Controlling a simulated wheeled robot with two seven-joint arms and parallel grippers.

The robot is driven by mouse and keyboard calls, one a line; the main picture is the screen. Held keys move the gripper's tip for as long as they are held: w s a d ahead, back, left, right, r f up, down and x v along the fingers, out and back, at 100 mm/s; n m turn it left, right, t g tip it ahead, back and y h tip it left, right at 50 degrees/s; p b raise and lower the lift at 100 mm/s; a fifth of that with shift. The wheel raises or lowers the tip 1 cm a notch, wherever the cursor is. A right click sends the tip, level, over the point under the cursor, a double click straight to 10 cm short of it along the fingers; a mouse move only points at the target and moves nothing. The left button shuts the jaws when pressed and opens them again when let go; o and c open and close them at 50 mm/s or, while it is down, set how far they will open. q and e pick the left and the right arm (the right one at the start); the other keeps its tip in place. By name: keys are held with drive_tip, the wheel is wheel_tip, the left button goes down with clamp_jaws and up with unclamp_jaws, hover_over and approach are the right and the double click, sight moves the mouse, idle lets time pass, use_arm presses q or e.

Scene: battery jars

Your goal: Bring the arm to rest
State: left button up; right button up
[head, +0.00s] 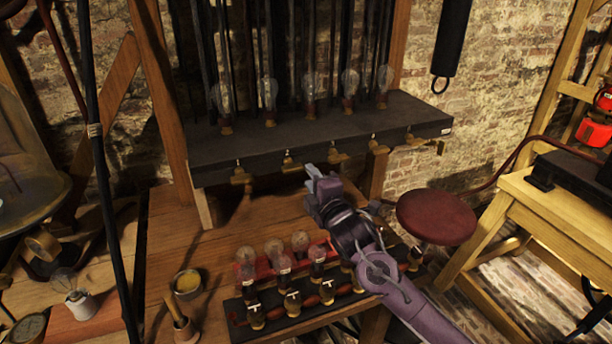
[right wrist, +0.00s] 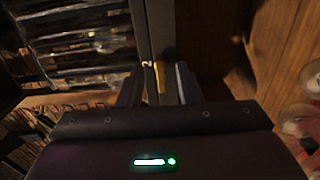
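My right arm (head: 385,275) reaches in from the lower right of the head view. Its gripper (head: 320,178) is at the front of the dark shelf, just below a brass switch (head: 337,157). In the right wrist view the two fingers (right wrist: 158,88) stand apart with a gap between them. A narrow yellowish piece (right wrist: 161,76) shows in that gap; I cannot tell whether it touches a finger. No object is visibly held. My left gripper does not show in either view.
The dark shelf (head: 235,145) carries several glass bulbs and brass switches. Below, a black rack (head: 290,318) and a red tray (head: 243,283) hold more bulbs near my forearm. A round red stool (head: 436,216) stands to the right.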

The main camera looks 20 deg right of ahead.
drive_tip(key=shift+s, duration=0.85)
drive_tip(key=shift+f, duration=0.1)
